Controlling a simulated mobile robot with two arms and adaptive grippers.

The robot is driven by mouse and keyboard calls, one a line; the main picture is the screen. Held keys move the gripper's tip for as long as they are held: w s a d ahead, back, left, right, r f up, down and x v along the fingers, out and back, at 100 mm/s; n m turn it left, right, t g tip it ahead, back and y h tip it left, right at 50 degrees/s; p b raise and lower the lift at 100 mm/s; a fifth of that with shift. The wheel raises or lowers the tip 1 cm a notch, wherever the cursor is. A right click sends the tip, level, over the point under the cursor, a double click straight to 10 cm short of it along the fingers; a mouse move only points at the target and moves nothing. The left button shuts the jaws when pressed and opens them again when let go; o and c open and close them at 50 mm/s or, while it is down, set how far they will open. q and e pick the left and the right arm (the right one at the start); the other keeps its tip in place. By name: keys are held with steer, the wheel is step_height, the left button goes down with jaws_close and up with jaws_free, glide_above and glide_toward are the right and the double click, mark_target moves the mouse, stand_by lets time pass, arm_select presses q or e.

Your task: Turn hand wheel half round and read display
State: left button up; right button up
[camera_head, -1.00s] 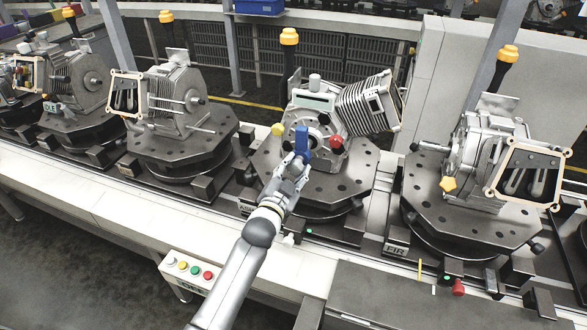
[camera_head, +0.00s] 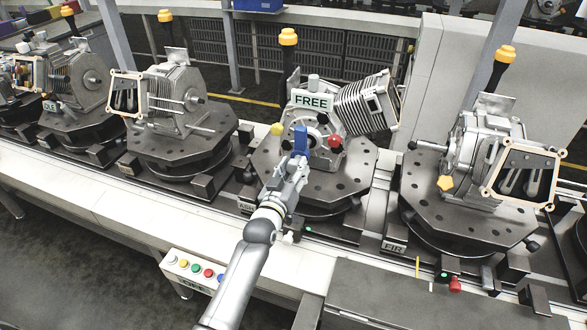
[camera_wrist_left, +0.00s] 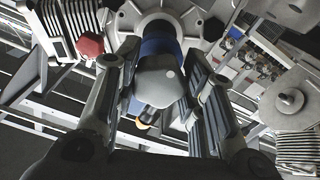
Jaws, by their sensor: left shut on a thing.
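The hand wheel sits on the front of the middle machine (camera_head: 325,160). It carries a yellow knob (camera_head: 277,129), a red knob (camera_head: 335,141) and an upright blue grip (camera_head: 300,138). The display (camera_head: 313,102) above the wheel reads "FREE". My left gripper (camera_head: 293,166) reaches up to the wheel and is shut on the blue grip. In the left wrist view, the blue grip (camera_wrist_left: 160,45) stands between the two fingers, partly hidden by a grey rounded part. The red knob (camera_wrist_left: 88,45) shows at upper left there. My right gripper is not in view.
Similar machines on round dark plates stand left (camera_head: 175,100) and right (camera_head: 480,150) along the conveyor. A finned block (camera_head: 365,103) juts out right of the display.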

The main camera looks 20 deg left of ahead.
arm_select(q)
steer(key=shift+f+n, duration=0.15)
steer(key=shift+n, duration=0.45)
steer(key=o, duration=1)
steer(key=s, duration=1.2)
steer(key=shift+a, duration=0.2)
